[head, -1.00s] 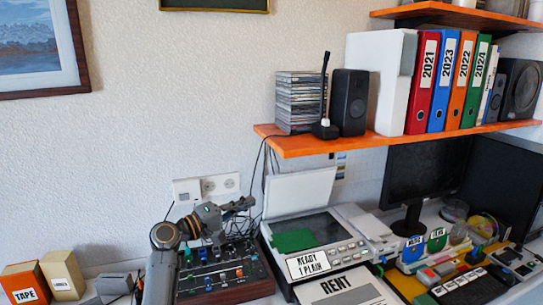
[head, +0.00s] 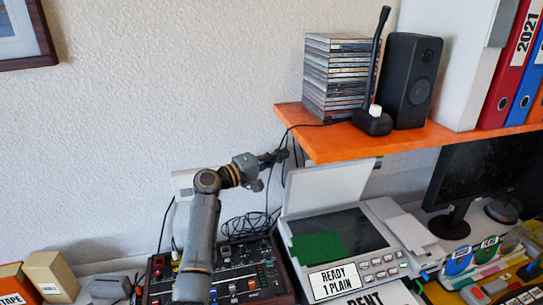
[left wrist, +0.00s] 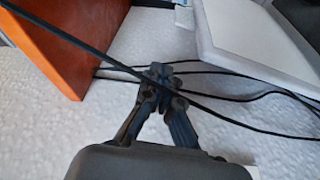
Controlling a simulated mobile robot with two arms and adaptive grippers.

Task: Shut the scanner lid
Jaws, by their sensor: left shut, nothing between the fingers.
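The scanner (head: 350,245) stands on the desk with its pale lid (head: 325,188) raised, leaning back toward the wall. A green sheet (head: 318,246) lies on its dark glass, and its front label reads "READY 1 PLAIN". My left gripper (head: 283,156) is shut and empty, up near the wall, left of the lid's upper left corner and below the orange shelf. In the left wrist view the closed fingers (left wrist: 160,72) point at the wall, with thin black cables close by. The lid (left wrist: 250,40) shows there at the upper right, apart from the fingers. My right gripper is out of view.
The orange shelf (head: 330,146) with CD cases (head: 340,78), a microphone and a speaker (head: 410,80) overhangs the lid. Black cables hang from it beside my gripper. A mixer (head: 235,270) stands left of the scanner; a monitor (head: 485,175) stands to the right.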

